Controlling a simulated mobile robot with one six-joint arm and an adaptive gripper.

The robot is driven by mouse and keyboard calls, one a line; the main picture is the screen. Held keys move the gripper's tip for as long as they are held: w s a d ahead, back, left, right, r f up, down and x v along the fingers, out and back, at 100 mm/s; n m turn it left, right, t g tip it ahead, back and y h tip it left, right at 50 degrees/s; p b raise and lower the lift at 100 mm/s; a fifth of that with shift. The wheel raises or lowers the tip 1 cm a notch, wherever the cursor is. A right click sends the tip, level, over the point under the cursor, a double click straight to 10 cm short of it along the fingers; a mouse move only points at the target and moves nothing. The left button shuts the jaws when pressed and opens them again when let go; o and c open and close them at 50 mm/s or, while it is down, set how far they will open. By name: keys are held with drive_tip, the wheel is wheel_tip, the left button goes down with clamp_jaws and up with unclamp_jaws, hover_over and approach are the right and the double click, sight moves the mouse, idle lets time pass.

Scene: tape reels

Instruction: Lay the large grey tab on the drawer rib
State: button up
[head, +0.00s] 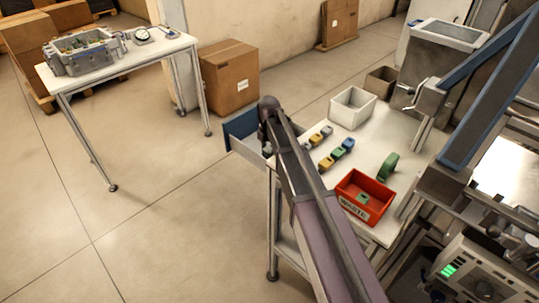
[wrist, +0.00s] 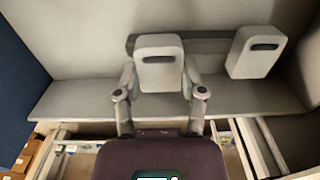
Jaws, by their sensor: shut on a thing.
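In the wrist view my gripper (wrist: 160,66) is shut on a grey tab (wrist: 159,76), a rounded block with a dark slot near its top, one finger on each side. A second grey tab (wrist: 257,52) with a similar slot lies to the right, tilted and apart from the fingers. A darker grey strip (wrist: 215,46) runs across behind the held tab; I cannot tell if it is the rib. Whether the held tab touches it is unclear. The open blue-fronted drawer (head: 240,127) is at the bench's left end in the head view, where my arm hides the gripper.
On the bench (head: 385,128) are coloured blocks (head: 343,147), a green reel (head: 389,167), a red waste bin (head: 365,196) and a white bin (head: 353,107). A machine frame (head: 486,95) stands at right. The floor (head: 170,220) left of the bench is clear.

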sight(269, 149)
drive_tip(key=shift+f+b, duration=0.35)
drive_tip(key=shift+f, duration=0.3)
drive_tip(key=shift+f, duration=0.1)
drive_tip(key=o, duration=0.8)
drive_tip(key=shift+r, duration=0.2)
wheel_tip(269, 149, up, 12)
drive_tip(key=p, duration=1.2)
